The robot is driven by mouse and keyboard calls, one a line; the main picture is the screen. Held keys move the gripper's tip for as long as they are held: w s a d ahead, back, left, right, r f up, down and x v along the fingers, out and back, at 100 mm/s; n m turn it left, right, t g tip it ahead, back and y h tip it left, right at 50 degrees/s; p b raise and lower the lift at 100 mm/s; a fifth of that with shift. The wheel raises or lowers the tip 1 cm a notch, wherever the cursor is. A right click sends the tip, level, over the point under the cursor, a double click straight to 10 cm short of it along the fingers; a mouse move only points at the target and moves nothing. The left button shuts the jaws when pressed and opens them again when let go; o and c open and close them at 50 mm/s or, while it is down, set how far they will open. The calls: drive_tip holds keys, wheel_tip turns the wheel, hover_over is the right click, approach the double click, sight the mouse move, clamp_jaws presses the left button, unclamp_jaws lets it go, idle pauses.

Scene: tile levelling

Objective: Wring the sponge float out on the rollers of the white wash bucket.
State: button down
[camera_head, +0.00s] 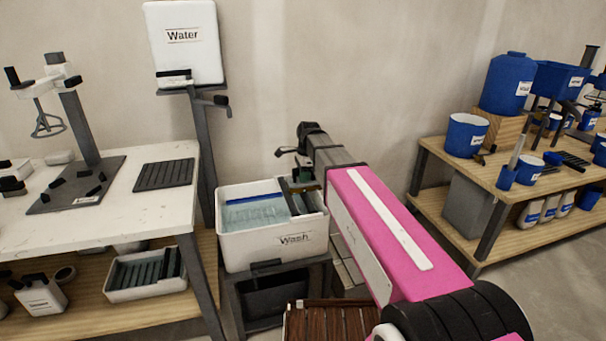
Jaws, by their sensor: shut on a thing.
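The white wash bucket (262,247), labelled "Wash", stands on a dark low stand left of my pink arm. Clear pale water fills its left part, with a blue strip along the back. Dark bars that look like the rollers (296,204) lie at the bucket's right end. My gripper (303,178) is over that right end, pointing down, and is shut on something. The thing held looks like the sponge float, but its sponge is mostly hidden by the gripper and too small to make out. I cannot tell whether it touches the rollers.
A white "Water" tank (183,45) stands on a post behind the bucket. A white-topped bench (110,215) with a mixer stand is close on the left. A wooden shelf (520,230) with blue buckets is at the right. A brown slatted surface (330,322) is in front.

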sight(288, 183)
drive_tip(key=shift+f, duration=0.55)
idle(0.5)
drive_tip(key=shift+s+a+f, duration=0.1)
drive_tip(key=shift+s+a, duration=0.05)
drive_tip(key=shift+a, duration=0.4)
drive_tip(key=shift+s+a+f, duration=0.1)
drive_tip(key=shift+s+a, duration=0.05)
drive_tip(key=shift+a, duration=0.35)
drive_tip(key=shift+s+a+r, duration=0.15)
drive_tip(key=shift+s+a, duration=0.1)
drive_tip(key=shift+a, duration=0.65)
drive_tip(key=shift+s+a+r, duration=0.1)
drive_tip(key=shift+s+a, duration=0.15)
drive_tip(key=shift+a, duration=0.65)
drive_tip(key=shift+d, duration=0.1)
